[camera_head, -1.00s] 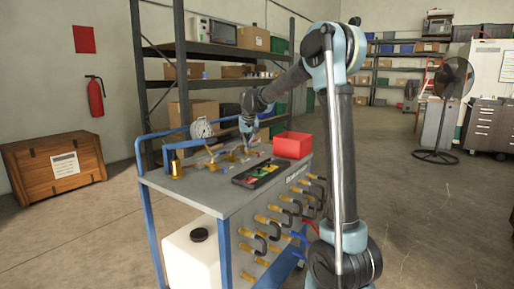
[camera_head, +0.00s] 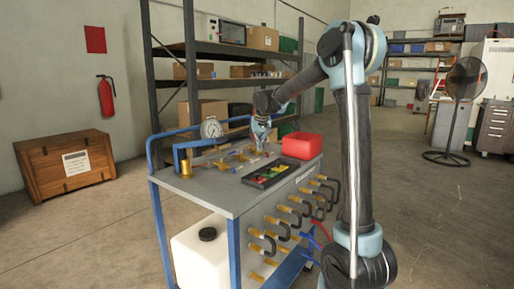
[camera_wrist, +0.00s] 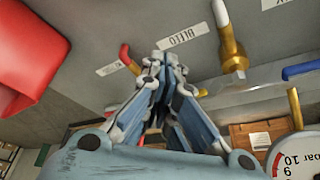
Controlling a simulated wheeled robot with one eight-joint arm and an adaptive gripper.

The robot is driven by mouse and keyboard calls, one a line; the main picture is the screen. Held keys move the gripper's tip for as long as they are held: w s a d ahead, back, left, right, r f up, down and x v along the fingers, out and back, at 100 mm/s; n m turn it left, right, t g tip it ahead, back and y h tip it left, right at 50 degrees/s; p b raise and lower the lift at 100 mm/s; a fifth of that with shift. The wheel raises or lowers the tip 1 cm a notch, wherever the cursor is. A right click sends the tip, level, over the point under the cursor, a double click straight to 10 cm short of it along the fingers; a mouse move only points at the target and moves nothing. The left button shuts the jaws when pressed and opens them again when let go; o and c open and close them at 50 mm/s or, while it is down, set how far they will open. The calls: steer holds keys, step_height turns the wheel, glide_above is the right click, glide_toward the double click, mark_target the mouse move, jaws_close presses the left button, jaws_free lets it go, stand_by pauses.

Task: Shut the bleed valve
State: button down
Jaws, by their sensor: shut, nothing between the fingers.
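My gripper (camera_wrist: 170,62) is shut and empty. In the wrist view its fingertips are just below the white BLEED label (camera_wrist: 182,35) on the grey bench top. A red lever tip (camera_wrist: 124,52) on a brass stem is left of the fingertips. A brass valve with a pale handle (camera_wrist: 232,50) is to the right. The fingers partly cover the space between; I cannot tell which fitting the label names or whether anything is touched. In the head view my gripper (camera_head: 262,142) is above the brass pipework (camera_head: 230,158) on the blue-framed bench (camera_head: 210,195).
A red bin (camera_head: 301,146) stands right of the pipework, beside a black tray (camera_head: 268,173). A pressure gauge (camera_head: 211,129) stands at the left. A blue handle (camera_wrist: 301,69) lies at the wrist view's right. Shelving (camera_head: 190,90) rises behind the bench.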

steer(key=shift+s+d+r, duration=0.3)
steer(key=shift+s+d, duration=0.05)
steer(key=shift+d, duration=0.3)
steer(key=shift+s+d+r, duration=0.3)
steer(key=shift+d, duration=0.3)
step_height(320, 180, up, 8)
steer(key=s+d, duration=0.1)
steer(key=d, duration=0.1)
steer(key=shift+s+d, duration=0.25)
steer(key=shift+d, duration=0.1)
steer(key=s+d+f+m, duration=0.1)
steer(key=s+d+f, duration=0.2)
steer(key=s+d, duration=0.65)
steer(key=s+d+f+m, duration=0.1)
steer(key=s+d+f, duration=0.3)
steer(key=s+d, duration=0.55)
steer(key=s+d+f+g, duration=0.1)
steer(key=s+d+f, duration=0.1)
steer(key=s+f, duration=0.7)
steer(key=s+d+f+m+g+h, duration=0.1)
steer(key=s+d+f, duration=0.1)
steer(key=s+f, duration=0.7)
steer(key=s, duration=0.7)
steer(key=shift+s+d, duration=0.3)
steer(key=shift+d, duration=0.05)
